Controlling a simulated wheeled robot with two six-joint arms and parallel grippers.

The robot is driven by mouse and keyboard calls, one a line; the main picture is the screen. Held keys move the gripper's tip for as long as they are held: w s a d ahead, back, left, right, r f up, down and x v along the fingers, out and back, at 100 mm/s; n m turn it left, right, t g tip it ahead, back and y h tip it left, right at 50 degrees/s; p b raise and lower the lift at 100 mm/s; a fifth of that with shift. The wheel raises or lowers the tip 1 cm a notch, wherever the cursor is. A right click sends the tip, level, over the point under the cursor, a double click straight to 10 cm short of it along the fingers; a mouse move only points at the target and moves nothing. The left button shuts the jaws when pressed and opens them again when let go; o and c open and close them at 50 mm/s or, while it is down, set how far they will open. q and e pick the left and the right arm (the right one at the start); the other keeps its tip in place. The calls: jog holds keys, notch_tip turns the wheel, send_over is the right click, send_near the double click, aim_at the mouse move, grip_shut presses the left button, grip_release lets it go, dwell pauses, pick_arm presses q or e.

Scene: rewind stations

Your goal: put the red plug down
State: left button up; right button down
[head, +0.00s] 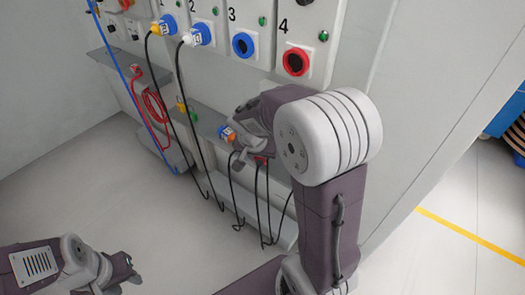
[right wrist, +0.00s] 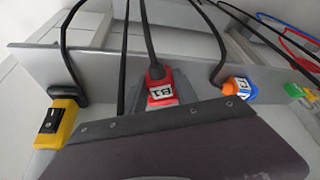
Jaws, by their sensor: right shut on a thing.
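The red plug (right wrist: 160,88), with a white label and a black cable, is between the jaws of my right gripper (right wrist: 165,100), which is shut on it. It is at the grey shelf in the right wrist view; whether it rests on the shelf cannot be told. In the head view only a bit of red (head: 262,158) shows below my right gripper (head: 246,152), which hides the rest. My left gripper (head: 128,270) is low at the left, away from the shelf; its jaws are too unclear to read.
An orange and blue plug (head: 228,134) is beside my right gripper on the shelf (head: 207,120). A yellow switch box (right wrist: 56,124) is at the left in the right wrist view. Above are an open blue socket (head: 243,45) and red socket (head: 296,62). Several black cables hang below.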

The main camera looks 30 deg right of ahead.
jog(key=shift+w+d+f+b, duration=0.15)
jog(key=shift+w+d, duration=0.4)
jog(key=shift+w+d+f+b, duration=0.15)
jog(key=shift+w+d, duration=0.35)
jog(key=shift+s+a+r, duration=0.1)
jog(key=shift+r, duration=0.05)
jog(key=c, duration=0.9)
grip_release()
jog(key=shift+c, duration=0.2)
